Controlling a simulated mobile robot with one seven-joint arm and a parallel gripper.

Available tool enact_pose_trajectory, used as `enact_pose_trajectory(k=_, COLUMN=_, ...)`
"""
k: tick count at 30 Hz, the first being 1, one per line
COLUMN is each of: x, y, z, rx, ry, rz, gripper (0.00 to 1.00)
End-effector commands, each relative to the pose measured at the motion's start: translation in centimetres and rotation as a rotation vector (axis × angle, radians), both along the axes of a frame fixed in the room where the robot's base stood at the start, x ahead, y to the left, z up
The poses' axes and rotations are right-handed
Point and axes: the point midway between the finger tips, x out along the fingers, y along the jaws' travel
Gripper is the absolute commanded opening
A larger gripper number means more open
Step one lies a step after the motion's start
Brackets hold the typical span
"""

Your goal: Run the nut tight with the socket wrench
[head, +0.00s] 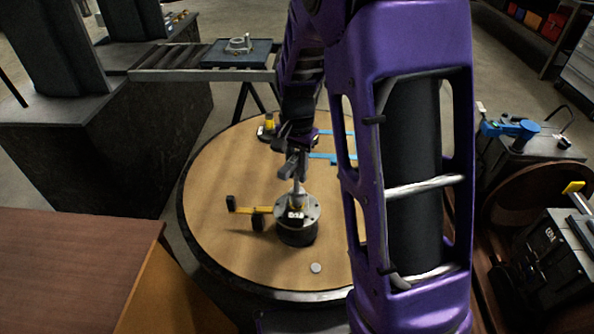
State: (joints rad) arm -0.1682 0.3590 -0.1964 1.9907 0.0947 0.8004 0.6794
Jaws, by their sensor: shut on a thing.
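My gripper (293,168) is at the middle of the round wooden table, pointing down. It is shut on the socket wrench (298,190), a slim metallic upright tool. The wrench's lower end meets the middle of a dark cylindrical part (296,234) with a grey metal flange on top. The nut cannot be made out; the wrench and flange centre hide it. I cannot tell whether the socket is seated on it.
A yellow bar tool with black ends (246,211) lies left of the cylinder. Blue tools (322,156) lie behind, partly hidden by my arm. A yellow-and-black item (267,129) stands at the back. A small grey disc (316,267) lies on the bare front of the round table (240,262).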

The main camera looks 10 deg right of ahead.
Motion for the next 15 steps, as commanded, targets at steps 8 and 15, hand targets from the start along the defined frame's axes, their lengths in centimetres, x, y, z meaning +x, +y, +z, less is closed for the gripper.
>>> enact_pose_trajectory(k=8, x=0.04, y=-0.06, z=0.0, rx=0.0, ry=-0.001, rz=0.242, gripper=0.0)
enact_pose_trajectory(k=15, x=0.04, y=-0.03, z=0.01, rx=0.001, ry=-0.002, rz=0.451, gripper=0.0)
